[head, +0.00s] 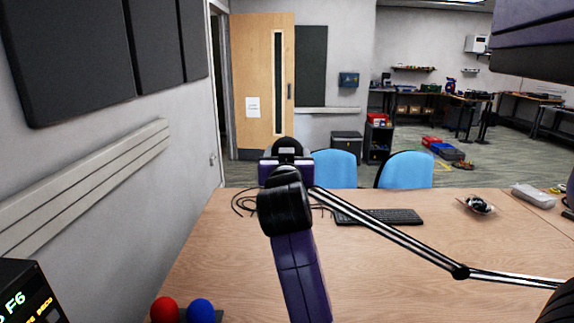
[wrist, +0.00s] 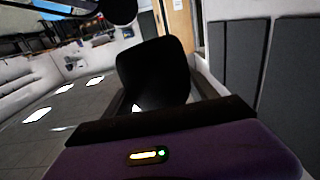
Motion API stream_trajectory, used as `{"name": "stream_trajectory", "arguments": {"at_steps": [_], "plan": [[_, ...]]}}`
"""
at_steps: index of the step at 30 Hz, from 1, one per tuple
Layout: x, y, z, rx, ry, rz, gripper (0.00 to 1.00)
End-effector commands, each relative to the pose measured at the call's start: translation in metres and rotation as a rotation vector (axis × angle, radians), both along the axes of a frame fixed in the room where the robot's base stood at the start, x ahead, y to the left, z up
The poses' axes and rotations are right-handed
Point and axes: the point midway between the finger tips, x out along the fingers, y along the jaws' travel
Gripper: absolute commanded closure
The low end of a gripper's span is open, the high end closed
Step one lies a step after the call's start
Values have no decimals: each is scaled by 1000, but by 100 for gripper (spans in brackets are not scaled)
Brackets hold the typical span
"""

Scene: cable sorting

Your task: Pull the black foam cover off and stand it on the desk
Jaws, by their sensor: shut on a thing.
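The black foam cover (wrist: 153,72) is a dark rounded block in the wrist view, straight ahead of my gripper's purple body. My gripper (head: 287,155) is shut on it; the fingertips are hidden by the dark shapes. In the head view my own arm blocks most of the cover. A silver and black boom arm (head: 390,232) runs from beside my gripper down to the right. In the wrist view a dark round end (wrist: 118,10) of the boom shows above the cover. I cannot tell whether the cover still touches it.
The wooden desk (head: 400,285) has wide bare areas in front. A keyboard (head: 378,217) and loose black cables (head: 243,203) lie near its far edge. A red ball (head: 165,309) and a blue ball (head: 201,310) are at front left. Two blue chairs (head: 405,170) stand behind.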

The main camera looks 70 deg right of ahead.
Motion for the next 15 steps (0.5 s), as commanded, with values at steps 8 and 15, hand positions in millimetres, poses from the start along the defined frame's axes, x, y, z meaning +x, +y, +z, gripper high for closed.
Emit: {"name": "stream_trajectory", "arguments": {"at_steps": [8,15], "plan": [[0,0,15,0,-1,0,71],[0,0,26,0,-1,1,71]]}}
